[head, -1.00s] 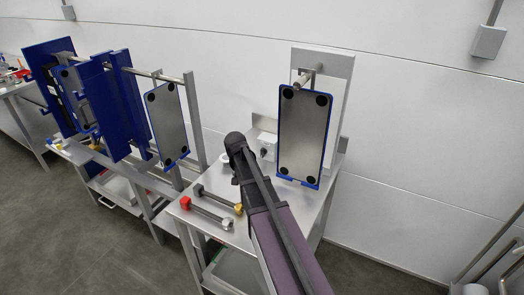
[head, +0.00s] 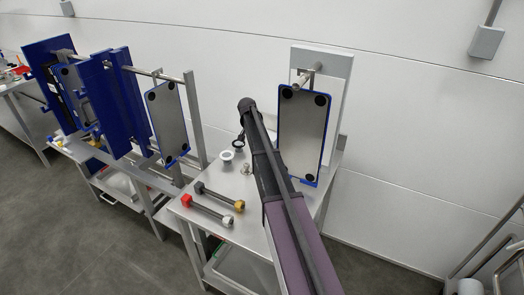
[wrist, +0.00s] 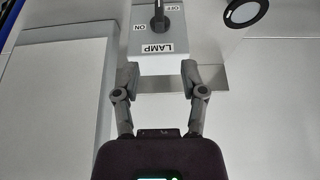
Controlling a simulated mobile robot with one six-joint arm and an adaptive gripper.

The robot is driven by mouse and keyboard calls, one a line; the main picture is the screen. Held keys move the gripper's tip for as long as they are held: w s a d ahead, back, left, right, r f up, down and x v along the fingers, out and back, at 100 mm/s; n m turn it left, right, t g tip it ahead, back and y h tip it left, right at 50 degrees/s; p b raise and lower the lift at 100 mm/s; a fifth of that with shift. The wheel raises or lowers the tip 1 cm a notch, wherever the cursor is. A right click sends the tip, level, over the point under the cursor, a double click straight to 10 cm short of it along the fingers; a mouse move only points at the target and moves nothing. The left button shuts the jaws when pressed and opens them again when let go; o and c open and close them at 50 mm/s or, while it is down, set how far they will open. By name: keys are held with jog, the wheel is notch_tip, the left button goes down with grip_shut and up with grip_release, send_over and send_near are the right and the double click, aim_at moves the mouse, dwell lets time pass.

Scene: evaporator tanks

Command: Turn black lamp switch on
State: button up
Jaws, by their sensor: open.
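The black lamp switch (wrist: 159,16) is a knob on a light grey box (wrist: 160,57) at the top of the wrist view. The box's "LAMP", "ON" and "OFF" labels appear upside down, with ON left of the knob and OFF right. The knob's bar lies roughly vertical in the picture between ON and OFF, and its upper end is cut off. My gripper (wrist: 160,78) is open and empty. Its fingers point toward the box, one toward each side, and appear apart from the knob. In the head view my arm hides the box.
A blue-edged plate (head: 304,135) hangs right of my arm. On the metal table are a white ring (head: 226,157), a black ring (head: 239,144), a small metal fitting (head: 246,169) and bars with red (head: 187,200) and yellow (head: 239,205) ends. Blue racks (head: 100,105) stand left.

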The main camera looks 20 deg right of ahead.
jog(key=shift+f, duration=0.2)
jog(key=b+x, duration=1.2)
jog(key=x, duration=0.1)
jog(key=shift+d+f+b, duration=0.15)
jog(key=shift+b, duration=0.2)
jog(key=shift+w, duration=0.1)
dwell(0.5)
